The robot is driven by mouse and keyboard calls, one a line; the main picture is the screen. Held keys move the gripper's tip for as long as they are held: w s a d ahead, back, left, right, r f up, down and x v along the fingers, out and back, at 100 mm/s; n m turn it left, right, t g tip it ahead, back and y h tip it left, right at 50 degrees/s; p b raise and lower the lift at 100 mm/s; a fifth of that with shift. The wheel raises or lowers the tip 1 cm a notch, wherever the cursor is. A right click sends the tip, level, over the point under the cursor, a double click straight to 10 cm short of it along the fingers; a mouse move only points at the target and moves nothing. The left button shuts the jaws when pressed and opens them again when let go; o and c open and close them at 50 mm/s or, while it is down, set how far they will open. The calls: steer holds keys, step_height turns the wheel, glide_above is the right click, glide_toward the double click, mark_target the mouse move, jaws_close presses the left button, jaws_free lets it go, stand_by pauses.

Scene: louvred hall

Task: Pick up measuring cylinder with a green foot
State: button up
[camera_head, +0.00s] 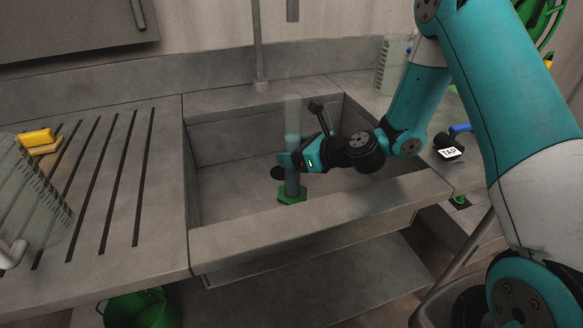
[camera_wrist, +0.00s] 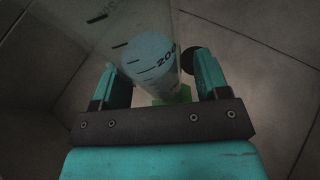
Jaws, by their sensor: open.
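The measuring cylinder (camera_head: 292,128) is a tall clear tube with a bluish lower part and a green hexagonal foot (camera_head: 292,191). It stands upright in the sink basin. My gripper (camera_head: 287,166) is low on the tube, reaching in from the right. In the wrist view the cylinder (camera_wrist: 150,55), with black marks and "200", lies between the two teal fingers of my gripper (camera_wrist: 155,85). The fingers are open, one on each side. A bit of the green foot (camera_wrist: 172,95) shows below. I cannot tell whether either finger touches the tube.
The sink's front rim (camera_head: 310,216) lies below my arm. A ribbed drainboard (camera_head: 120,190) is at left with a clear jug (camera_head: 30,205) and a yellow sponge (camera_head: 38,138). Another clear jug (camera_head: 393,65) stands behind at right. A "TAP" label (camera_head: 450,153) is on the right counter.

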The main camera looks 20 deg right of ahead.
steer(key=shift+w+a+f, duration=0.1)
steer(key=shift+w+a, duration=0.15)
jaws_close()
